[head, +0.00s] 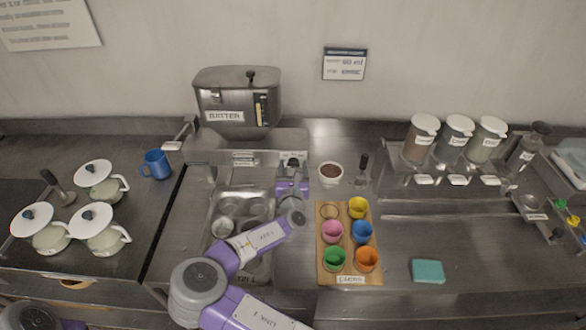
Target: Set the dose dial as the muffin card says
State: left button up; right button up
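The batter dispenser (238,103) is a steel hopper labelled BATTER on a steel stand (245,140) at the back. A small card (344,64) with a dark header hangs on the wall; its lines look like an amount in ml, too small to read surely. My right gripper (292,163) is up against the right front of the dispenser stand, where small labels show. The gripper covers what is there, so I cannot make out the dose dial or its setting. Whether its fingers are open or shut does not show. My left gripper is out of view.
A muffin tin (212,236) lies below the dispenser, partly behind my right arm. A wooden board (324,278) with coloured cups lies right of it. A brown-filled bowl (330,174), blue mug (157,164), lidded pots (100,232) and teal cloth (428,271) stand around.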

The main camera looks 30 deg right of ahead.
jog(key=c, duration=0.9)
